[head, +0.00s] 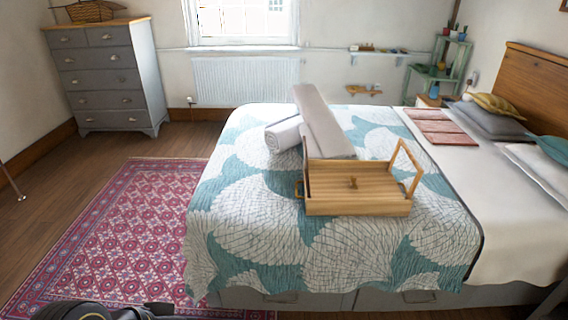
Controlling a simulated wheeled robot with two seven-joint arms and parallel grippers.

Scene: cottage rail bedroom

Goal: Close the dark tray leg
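A wooden tray (340,207) lies on the patterned bedspread near the front middle of the bed. A light wooden leg frame (404,164) stands up at its right end, tilted. A narrow upright piece (305,165) shows at its left end, close to the grey cloth items. A small brown knob-like piece (352,182) shows inside the tray. Neither of my grippers shows; only a black part, apparently of my arm, enters at the bottom left, far from the tray.
A rolled grey towel (283,134) and a long grey folded cloth (322,125) lie just behind the tray. The bed (250,240) fills the middle and right. A red rug (125,225) covers open floor at left. A grey dresser (103,80) stands at the back left.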

